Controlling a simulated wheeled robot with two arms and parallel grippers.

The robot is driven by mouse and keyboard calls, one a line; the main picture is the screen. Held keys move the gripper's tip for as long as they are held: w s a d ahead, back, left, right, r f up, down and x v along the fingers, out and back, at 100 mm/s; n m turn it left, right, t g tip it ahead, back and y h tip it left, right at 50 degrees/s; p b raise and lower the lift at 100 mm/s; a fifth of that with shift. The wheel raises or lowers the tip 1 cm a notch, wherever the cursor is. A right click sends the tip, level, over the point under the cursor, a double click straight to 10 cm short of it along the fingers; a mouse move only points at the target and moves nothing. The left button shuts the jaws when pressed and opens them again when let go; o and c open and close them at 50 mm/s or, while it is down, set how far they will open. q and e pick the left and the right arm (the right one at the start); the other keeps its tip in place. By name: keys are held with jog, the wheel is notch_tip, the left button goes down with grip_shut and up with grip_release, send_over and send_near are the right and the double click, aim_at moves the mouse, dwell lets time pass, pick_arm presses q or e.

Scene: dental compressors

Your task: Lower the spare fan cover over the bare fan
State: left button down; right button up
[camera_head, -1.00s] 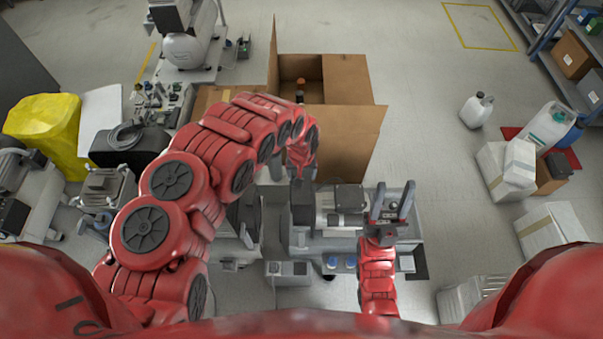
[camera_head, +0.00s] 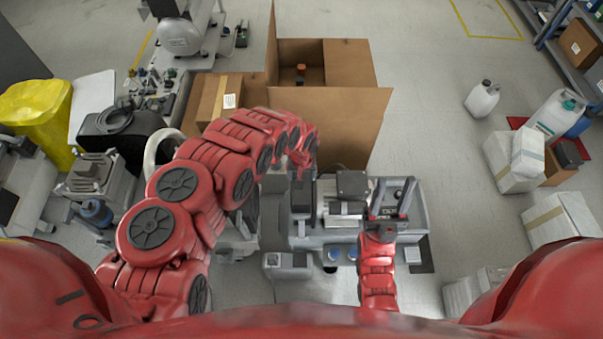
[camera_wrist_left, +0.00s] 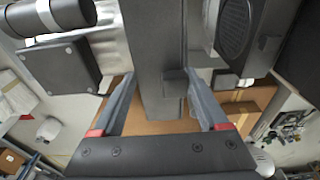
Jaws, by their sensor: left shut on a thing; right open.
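My left gripper (camera_wrist_left: 160,92) is shut on a dark grey slab-like part with a small tab, which I take to be the spare fan cover (camera_wrist_left: 152,40). In the head view the cover (camera_head: 272,213) shows edge-on beside the left end of the compressor (camera_head: 325,228); the forearm hides most of that gripper (camera_head: 297,172). A dark upright part (camera_head: 302,197) stands at that end. I cannot make out the bare fan or whether the cover touches anything. My right gripper (camera_head: 391,197) is open and empty, fingers up, over the compressor's right part.
A black box (camera_head: 352,185) sits on the compressor. Behind it stands an open cardboard box (camera_head: 345,115). Another unit with a dark oval grille (camera_wrist_left: 235,28) is close beside the cover. A yellow bag (camera_head: 38,115) is at left, white jugs (camera_head: 483,98) at right.

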pick_arm(q)
notch_tip(320, 180, down, 6)
jog(key=b, duration=0.4)
dwell(0.8)
jog(key=shift+f, duration=0.3)
dwell(1.0)
grip_release()
jog(key=shift+s, duration=0.1)
jog(key=shift+r, duration=0.1)
